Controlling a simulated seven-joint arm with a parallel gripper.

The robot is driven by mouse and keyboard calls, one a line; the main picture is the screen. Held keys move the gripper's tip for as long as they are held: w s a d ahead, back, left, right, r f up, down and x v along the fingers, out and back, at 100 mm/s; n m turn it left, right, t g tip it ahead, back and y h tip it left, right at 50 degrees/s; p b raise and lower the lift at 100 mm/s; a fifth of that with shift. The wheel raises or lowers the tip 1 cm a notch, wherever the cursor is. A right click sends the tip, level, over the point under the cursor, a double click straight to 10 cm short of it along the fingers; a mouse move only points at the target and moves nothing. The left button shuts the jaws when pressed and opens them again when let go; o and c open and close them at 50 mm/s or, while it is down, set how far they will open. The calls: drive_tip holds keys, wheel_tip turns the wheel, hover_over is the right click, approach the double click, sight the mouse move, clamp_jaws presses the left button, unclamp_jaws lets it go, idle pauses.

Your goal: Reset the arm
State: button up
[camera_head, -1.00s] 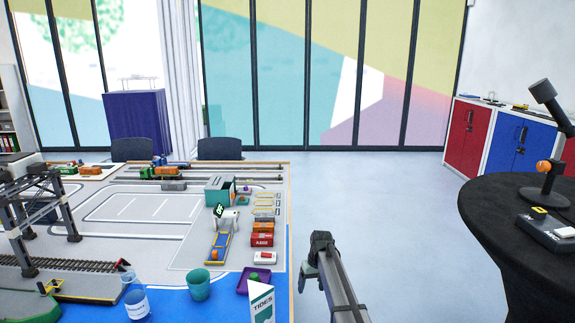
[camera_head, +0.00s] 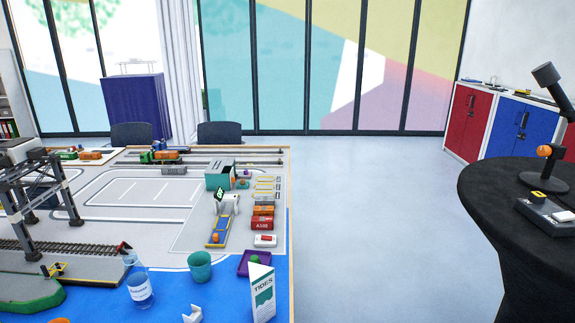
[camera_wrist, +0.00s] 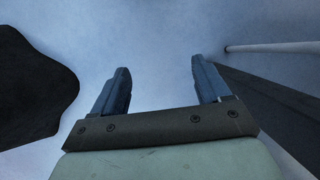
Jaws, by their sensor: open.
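My gripper (camera_wrist: 158,82) shows in the wrist view with its two fingers spread apart and nothing between them. Pale blue floor lies beyond the fingertips. A dark rounded shape is at the left of that view, and a dark edge with a pale rod (camera_wrist: 275,47) is at the right. My gripper and arm are out of the head view.
A model-yard table (camera_head: 291,215) fills the left of the head view, with a gantry crane (camera_head: 38,190), a bottle (camera_head: 139,285), a green cup (camera_head: 200,266) and a TIDES card (camera_head: 262,292). A black round table (camera_head: 500,215) stands at right. Open floor (camera_head: 380,230) lies between them.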

drive_tip(key=s+d+f+g, duration=0.1)
drive_tip(key=s, duration=1.1)
drive_tip(key=s+d+f+m+g, duration=0.1)
drive_tip(key=s+f, duration=0.1)
drive_tip(key=s, duration=1)
drive_tip(key=shift+s+f+g, duration=0.3)
drive_tip(key=shift+s, duration=0.05)
